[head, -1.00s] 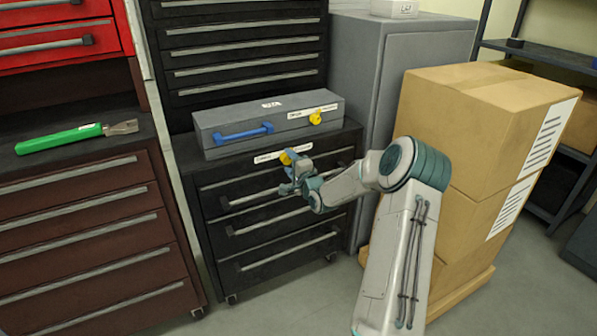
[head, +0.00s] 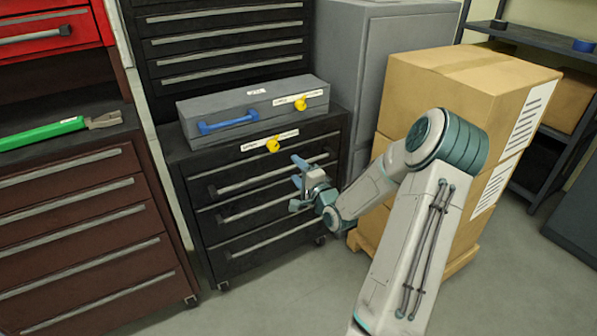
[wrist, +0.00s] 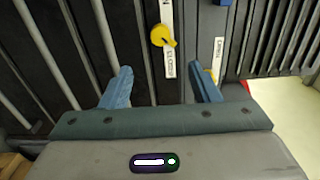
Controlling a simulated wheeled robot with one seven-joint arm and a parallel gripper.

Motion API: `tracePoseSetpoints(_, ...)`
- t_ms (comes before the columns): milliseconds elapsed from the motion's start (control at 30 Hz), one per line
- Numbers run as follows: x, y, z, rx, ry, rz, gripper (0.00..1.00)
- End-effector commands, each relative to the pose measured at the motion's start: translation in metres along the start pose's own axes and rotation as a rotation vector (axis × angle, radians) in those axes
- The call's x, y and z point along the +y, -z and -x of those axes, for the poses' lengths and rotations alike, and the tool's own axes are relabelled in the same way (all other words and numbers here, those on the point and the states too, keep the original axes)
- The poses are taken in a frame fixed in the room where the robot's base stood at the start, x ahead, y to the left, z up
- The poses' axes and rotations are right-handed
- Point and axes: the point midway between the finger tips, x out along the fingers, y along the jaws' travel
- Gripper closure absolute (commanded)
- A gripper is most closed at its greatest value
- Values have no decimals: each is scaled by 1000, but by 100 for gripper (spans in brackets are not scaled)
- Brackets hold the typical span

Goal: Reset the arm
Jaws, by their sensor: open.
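My gripper (head: 297,183) is open and empty in front of the black drawer cabinet (head: 203,164), at the height of its upper drawers. In the wrist view its two blue fingers (wrist: 158,88) stand apart with nothing between them. A yellow knob (head: 273,145) with a white label is on the top front of the cabinet, up and left of the gripper in the head view. It also shows in the wrist view (wrist: 161,36), beyond the fingers. My arm reaches in from the lower right and is bent at the elbow.
A grey case (head: 240,108) with a blue handle (head: 229,122) and a yellow knob (head: 300,103) lies on the cabinet. Stacked cardboard boxes (head: 430,85) stand close behind my arm. A green-handled tool (head: 45,132) lies on the brown cabinet (head: 85,230). The floor in front is clear.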

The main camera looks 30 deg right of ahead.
Motion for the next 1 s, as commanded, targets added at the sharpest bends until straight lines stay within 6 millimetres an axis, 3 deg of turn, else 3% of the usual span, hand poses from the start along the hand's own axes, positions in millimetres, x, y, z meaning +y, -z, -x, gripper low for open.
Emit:
tracePoseSetpoints(467,-3,-4,-2,-7,-19,23,44)
tracePoseSetpoints(733,-29,-52,-1,-82,-310,369,44)
tracePoseSetpoints(1000,-79,-96,37,-187,-643,786,44)
